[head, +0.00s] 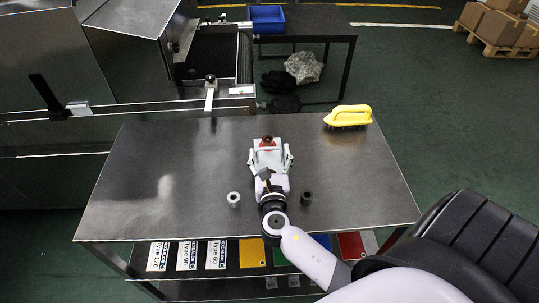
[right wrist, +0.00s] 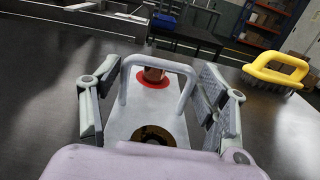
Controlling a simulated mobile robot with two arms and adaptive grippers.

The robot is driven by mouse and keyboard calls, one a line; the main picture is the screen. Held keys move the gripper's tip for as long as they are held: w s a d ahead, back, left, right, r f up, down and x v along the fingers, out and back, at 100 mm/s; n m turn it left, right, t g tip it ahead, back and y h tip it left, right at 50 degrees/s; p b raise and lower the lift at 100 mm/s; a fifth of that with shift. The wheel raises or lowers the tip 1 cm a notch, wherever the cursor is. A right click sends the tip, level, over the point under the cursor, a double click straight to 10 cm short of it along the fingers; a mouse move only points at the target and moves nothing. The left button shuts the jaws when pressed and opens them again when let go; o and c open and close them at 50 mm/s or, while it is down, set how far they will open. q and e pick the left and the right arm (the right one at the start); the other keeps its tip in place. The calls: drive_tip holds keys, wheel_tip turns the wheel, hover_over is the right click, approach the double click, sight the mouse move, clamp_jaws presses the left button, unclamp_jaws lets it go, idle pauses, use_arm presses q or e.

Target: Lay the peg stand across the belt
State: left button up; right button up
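The peg stand (head: 268,158) is a white plate with a grey arched handle, lying on the metal table. In the right wrist view the stand (right wrist: 148,117) shows a copper-brown peg on a red disc at its far end and a dark brass-coloured disc nearer me. My right gripper (head: 271,160) is over the stand, its fingers spread on either side of the handle. In the right wrist view small gaps show between the fingers and the handle. The belt (head: 214,55) is a dark strip at the dryer mouth beyond the table. My left gripper is not in view.
A light metal cylinder (head: 234,199) and a darker one (head: 306,198) stand beside my right wrist. A yellow-handled brush (head: 348,116) lies at the table's back right. A rail with a post (head: 210,92) runs behind the table. The table's left is clear.

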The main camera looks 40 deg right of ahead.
drive_tip(key=shift+o, duration=1.4)
